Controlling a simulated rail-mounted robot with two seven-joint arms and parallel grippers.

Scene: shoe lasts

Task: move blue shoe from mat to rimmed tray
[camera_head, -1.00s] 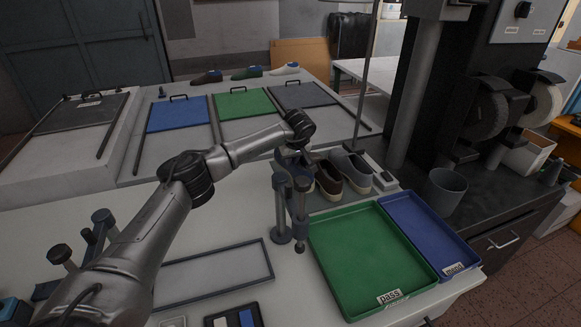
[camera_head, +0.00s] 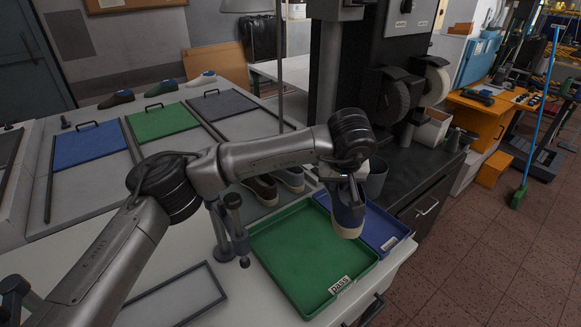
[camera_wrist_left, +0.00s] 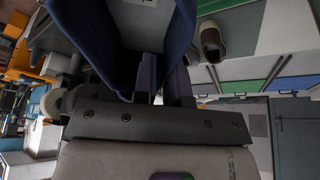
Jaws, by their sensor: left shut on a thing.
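My left gripper (camera_head: 345,182) is shut on the blue shoe (camera_head: 347,218), which has a pale sole. The shoe hangs tilted in the air in front of the blue tray and the right edge of the green tray. It fills the upper left of the left wrist view (camera_wrist_left: 100,45), close to the jaws. The rimmed green tray (camera_head: 305,262), labelled "pass", is empty where I see it. The rimmed blue tray (camera_head: 385,232) beside it is partly hidden by shoe and gripper. My arm hides most of the mat. My right gripper is out of view.
A brown shoe (camera_head: 262,188) and a grey shoe (camera_head: 292,178) stand behind the green tray, partly hidden by my arm. A grey cup (camera_head: 376,178) stands behind the blue tray. A dark machine (camera_head: 375,75) rises at the back. Several shoes line the far table.

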